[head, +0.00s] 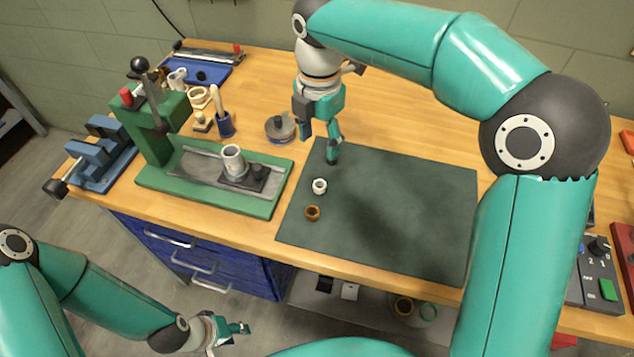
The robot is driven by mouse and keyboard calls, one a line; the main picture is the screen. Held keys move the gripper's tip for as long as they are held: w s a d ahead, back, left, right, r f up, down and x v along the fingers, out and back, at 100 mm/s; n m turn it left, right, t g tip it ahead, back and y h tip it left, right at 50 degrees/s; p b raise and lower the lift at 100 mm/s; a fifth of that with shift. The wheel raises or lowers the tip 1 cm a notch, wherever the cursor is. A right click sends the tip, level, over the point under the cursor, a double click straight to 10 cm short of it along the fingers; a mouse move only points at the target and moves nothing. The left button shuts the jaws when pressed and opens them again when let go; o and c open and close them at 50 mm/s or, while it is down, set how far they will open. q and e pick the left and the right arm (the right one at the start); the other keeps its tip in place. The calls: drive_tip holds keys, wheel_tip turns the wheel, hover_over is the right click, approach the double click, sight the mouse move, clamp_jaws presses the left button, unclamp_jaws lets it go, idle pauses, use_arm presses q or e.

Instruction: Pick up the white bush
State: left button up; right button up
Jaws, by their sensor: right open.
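The white bush (320,186) is a small white ring standing on the dark green mat (420,215), near the mat's left side. My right gripper (319,150) points down over the mat's upper left corner, behind the white bush and apart from it. Its fingers are spread with nothing between them. My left gripper (240,329) is low at the bottom left, in front of the bench and away from the bush. Its fingers are too small to tell whether they are open or shut.
A brown bush (313,213) stands just in front of the white one. A round metal tin (280,128) is by the mat's upper left corner. The mat's middle and right are clear.

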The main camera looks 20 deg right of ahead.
hover_over(320, 188)
wheel_tip(320, 188, down, 8)
drive_tip(key=shift+w+a+r, duration=0.1)
drive_tip(key=shift+r, duration=0.1)
drive_tip(key=f, duration=0.4)
drive_tip(key=shift+d, duration=0.2)
drive_tip(key=shift+f, duration=0.6)
drive_tip(key=c, duration=0.9)
